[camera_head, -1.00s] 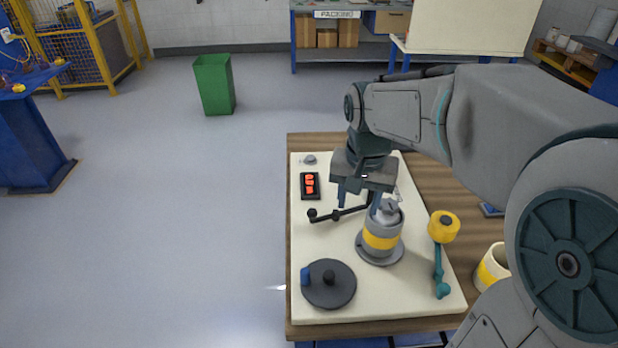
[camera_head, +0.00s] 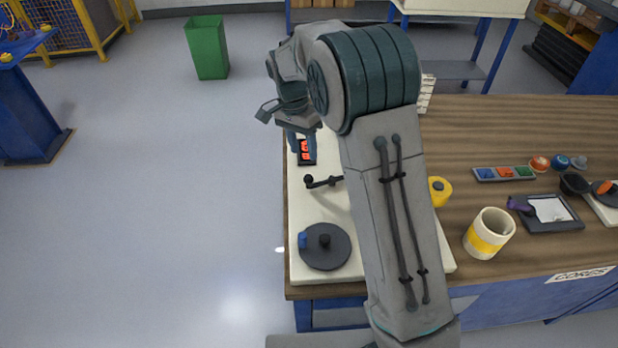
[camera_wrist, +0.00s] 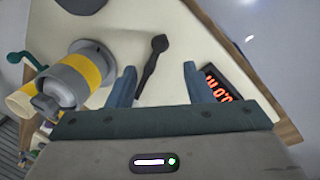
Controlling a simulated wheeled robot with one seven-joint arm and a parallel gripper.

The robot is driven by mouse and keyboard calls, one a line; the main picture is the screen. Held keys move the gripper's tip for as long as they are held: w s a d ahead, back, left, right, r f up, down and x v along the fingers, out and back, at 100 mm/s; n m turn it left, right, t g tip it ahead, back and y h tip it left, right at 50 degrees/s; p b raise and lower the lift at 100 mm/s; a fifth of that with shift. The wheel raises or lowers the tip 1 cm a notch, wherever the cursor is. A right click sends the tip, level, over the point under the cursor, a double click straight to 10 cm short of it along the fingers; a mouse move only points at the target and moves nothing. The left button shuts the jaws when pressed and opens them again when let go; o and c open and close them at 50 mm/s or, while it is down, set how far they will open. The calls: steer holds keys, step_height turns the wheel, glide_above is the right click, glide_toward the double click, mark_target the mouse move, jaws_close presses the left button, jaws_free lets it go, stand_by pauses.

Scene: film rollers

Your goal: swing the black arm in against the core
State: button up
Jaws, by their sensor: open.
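The black arm (camera_head: 325,181) with a knob at its end lies on the cream board (camera_head: 288,235), its inner part hidden behind my arm in the head view. In the wrist view the black arm (camera_wrist: 151,64) shows between my open fingers, slanting from its knob toward the palm.
A black display with red digits (camera_head: 306,150) is beside my right finger in the wrist view. A dark disc (camera_head: 340,255) with a blue peg is at the board's front. A yellow roller (camera_head: 440,190) and a cream cup (camera_head: 489,233) are to the right.

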mark_target(308, 175)
steer(key=f, duration=0.3)
steer(key=s+d+f, duration=0.1)
steer(key=f, duration=0.3)
steer(key=f+p, duration=0.1)
steer(key=f, duration=0.2)
steer(key=shift+s+d+f, duration=0.25)
steer(key=shift+f, duration=0.1)
